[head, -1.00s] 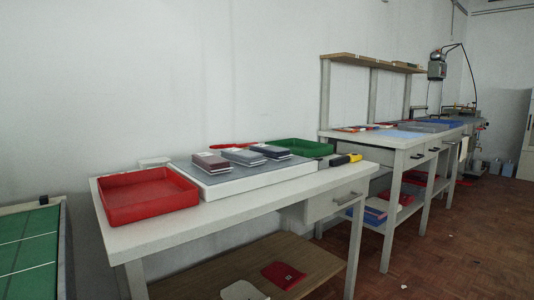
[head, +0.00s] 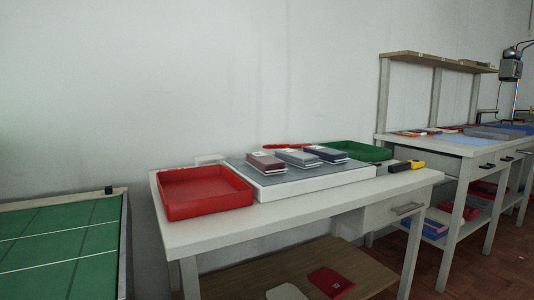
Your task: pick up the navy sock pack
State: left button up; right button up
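Three flat packs lie side by side on a grey board with white edges (head: 306,188) on the white table. The rightmost pack, dark blue, looks like the navy sock pack (head: 325,153). The middle pack (head: 297,158) is grey-blue. The left pack (head: 266,162) is dark maroon. All three have pale edges and small light labels. Neither of my grippers is in view.
A red tray (head: 205,192) stands left of the board, and a green tray (head: 356,151) behind it at the right. A yellow and black tool (head: 407,166) lies near the table's right end. A green-topped table (head: 60,245) stands at the left.

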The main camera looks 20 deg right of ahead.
aim_at(333, 157)
jog(key=l+u, duration=0.3)
jog(key=l, duration=0.25)
jog(key=l+u, duration=0.35)
jog(key=l, duration=0.25)
jog(key=l+u, duration=0.3)
jog(key=l, duration=0.25)
jog(key=k+l+u, duration=0.15)
jog(key=l+u, duration=0.15)
jog(key=l, duration=0.2)
